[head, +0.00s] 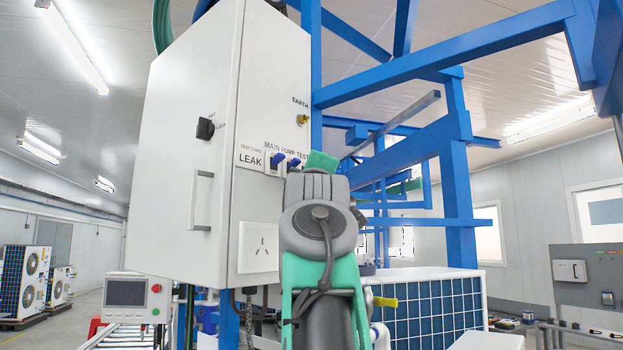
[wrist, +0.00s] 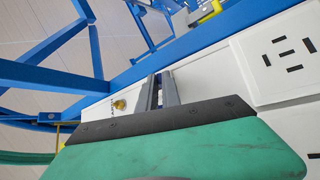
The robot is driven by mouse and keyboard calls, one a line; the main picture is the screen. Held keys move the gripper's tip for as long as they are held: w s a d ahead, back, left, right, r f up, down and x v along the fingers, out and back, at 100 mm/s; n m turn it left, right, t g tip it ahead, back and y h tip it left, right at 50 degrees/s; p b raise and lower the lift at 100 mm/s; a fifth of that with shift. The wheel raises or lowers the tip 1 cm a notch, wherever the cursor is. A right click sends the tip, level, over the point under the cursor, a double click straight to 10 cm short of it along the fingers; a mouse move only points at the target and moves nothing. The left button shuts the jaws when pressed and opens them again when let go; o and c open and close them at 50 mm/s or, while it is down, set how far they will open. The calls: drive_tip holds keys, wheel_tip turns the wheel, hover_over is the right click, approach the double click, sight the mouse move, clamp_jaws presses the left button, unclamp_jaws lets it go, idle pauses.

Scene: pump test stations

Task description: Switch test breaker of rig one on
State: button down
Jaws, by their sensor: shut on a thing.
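A white control cabinet (head: 262,195) carries a row of breakers under the labels MAIN, PUMP and TEST. Two blue breaker levers show, the main one (head: 278,158) and the pump one (head: 294,162). The test breaker, under the rightmost label, is hidden behind my gripper in the head view. In the wrist view my gripper's (wrist: 159,92) narrow dark fingers are close together against the cabinet face (wrist: 205,80). They are shut on the test breaker, judging by the place. The lever between the fingers is hidden, so its position cannot be told.
A brass earth stud (head: 302,119) sits above the breakers; a white socket (head: 258,247) sits below. A black knob (head: 205,128) and handle (head: 201,200) are on the cabinet's left face. Blue frame beams (head: 455,180) stand close on the right.

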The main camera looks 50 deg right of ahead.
drive_tip(key=n+y+p, duration=0.1)
drive_tip(key=p, duration=0.2)
drive_tip(key=r+n+g+y+p, duration=0.1)
drive_tip(key=n+p, duration=0.1)
drive_tip(key=p, duration=0.1)
drive_tip(key=r+n+y+p, duration=0.1)
drive_tip(key=n+p, duration=0.1)
drive_tip(key=p, duration=0.1)
drive_tip(key=shift+s+g+y, duration=0.3)
drive_tip(key=shift+g, duration=0.1)
